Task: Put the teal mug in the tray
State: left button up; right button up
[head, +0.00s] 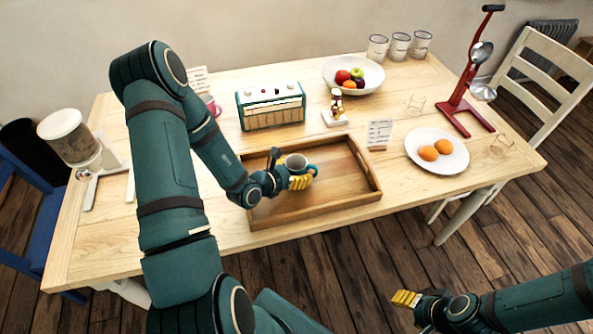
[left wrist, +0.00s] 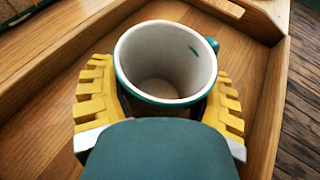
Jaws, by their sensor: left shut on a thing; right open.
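The teal mug (head: 297,162) has a pale inside and is upright over the wooden tray (head: 345,205). My left gripper (head: 299,180) is shut on the mug, with its yellow fingers on either side of it. In the left wrist view the mug (left wrist: 165,62) sits between the yellow fingers (left wrist: 160,100), its handle at the upper right. The tray's floor and walls (left wrist: 262,95) surround it there. I cannot tell whether the mug's base touches the tray floor. My right gripper (head: 405,298) is open and empty, away from the table at the lower right.
A teal radio (head: 271,106) stands behind the tray, with a figurine (head: 336,108) and a card (head: 380,134) nearby. A plate (head: 437,150) with orange items lies to the right. A fruit bowl (head: 353,75) is at the back. The tray's right part is clear.

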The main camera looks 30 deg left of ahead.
pick_arm(q)
jog(key=shift+f, duration=0.1)
jog(key=o, duration=1.4)
jog(key=shift+c, duration=0.2)
